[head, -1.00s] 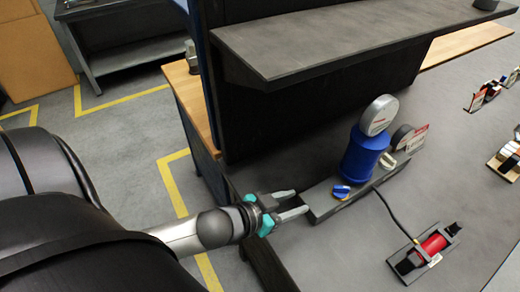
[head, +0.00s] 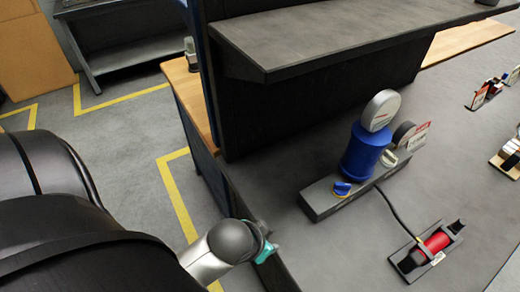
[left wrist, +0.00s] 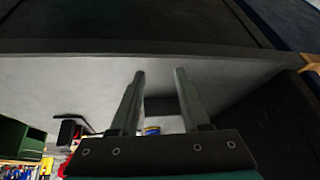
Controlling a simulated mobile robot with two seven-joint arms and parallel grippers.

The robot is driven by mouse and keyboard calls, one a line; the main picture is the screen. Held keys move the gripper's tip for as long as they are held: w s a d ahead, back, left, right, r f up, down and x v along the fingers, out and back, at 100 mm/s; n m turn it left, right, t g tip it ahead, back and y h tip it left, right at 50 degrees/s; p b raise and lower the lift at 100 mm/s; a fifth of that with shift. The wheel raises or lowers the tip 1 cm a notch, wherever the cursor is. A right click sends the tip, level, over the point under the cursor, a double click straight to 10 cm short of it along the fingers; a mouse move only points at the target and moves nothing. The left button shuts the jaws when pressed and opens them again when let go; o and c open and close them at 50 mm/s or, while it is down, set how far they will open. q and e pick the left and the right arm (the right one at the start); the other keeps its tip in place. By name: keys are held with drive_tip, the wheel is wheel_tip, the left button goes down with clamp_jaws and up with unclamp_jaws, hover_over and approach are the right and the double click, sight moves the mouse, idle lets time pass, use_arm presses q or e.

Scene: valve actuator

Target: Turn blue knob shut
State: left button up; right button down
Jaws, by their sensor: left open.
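The small blue knob (head: 342,188) sits on the near left end of the grey block (head: 319,205). A larger blue cylinder (head: 362,152) with a round silver gauge on top stands on the same block. My left gripper (head: 266,246) is at the table's left edge, below and left of the knob and clear of it; its fingers are mostly hidden in the head view. In the left wrist view the two fingers (left wrist: 160,73) are apart with nothing held. A small blue and yellow patch shows beyond them, too small to identify surely. My right gripper is not seen.
A dark shelf (head: 350,40) overhangs the back of the grey tabletop (head: 300,240). A red cylinder in a dark holder (head: 432,246) lies right of the block, with a black cable leading towards it. Several small items stand at the far right.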

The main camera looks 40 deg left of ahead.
use_arm(q)
drive_tip(key=s+f+g+b, duration=0.2)
drive_tip(key=s+f+b, duration=0.1)
drive_tip(key=f, duration=0.8)
drive_tip(key=shift+d+f, duration=0.15)
drive_tip(key=shift+d, duration=0.25)
drive_tip(key=shift+s, duration=0.1)
